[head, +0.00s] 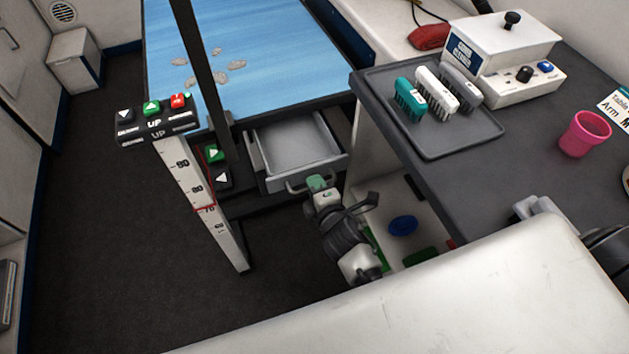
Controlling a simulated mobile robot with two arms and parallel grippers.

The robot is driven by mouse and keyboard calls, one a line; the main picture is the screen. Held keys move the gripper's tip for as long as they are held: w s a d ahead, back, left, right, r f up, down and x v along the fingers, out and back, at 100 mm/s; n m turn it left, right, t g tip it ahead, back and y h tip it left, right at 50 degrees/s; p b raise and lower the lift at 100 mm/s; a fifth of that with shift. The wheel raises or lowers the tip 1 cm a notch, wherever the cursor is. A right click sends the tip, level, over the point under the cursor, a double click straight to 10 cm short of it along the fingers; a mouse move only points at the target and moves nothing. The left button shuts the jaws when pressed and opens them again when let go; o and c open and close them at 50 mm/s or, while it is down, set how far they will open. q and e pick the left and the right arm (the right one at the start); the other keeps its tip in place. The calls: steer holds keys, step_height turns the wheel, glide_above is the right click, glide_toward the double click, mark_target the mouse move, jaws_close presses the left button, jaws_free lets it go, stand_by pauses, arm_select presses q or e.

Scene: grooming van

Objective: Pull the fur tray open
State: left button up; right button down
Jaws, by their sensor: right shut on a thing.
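The fur tray (297,143) is a shallow light-grey drawer under the near edge of the blue grooming table (270,45). It sticks out toward me, and its inside shows and looks empty. Its front handle (290,185) is a grey bar on the near wall. My right gripper (317,184) is at the right part of this handle and is shut on it; the fingertips partly hide the handle there.
A control post with buttons (155,122) and a height scale stands left of the tray. A dark counter (545,170) at right holds a brush tray (455,140), a white box unit and a pink cup (585,133). Open shelves lie below it. Dark floor (110,220) is clear at left.

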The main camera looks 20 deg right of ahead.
stand_by(0.3)
steer(key=c, duration=1.2)
jaws_free()
arm_select(q)
steer(key=shift+s+a+f, duration=0.1)
steer(key=shift+s+f, duration=0.15)
steer(key=shift+s, duration=0.5)
arm_select(e)
steer(key=v, duration=1)
steer(key=shift+s, duration=0.4)
arm_select(q)
steer(key=shift+w, duration=0.1)
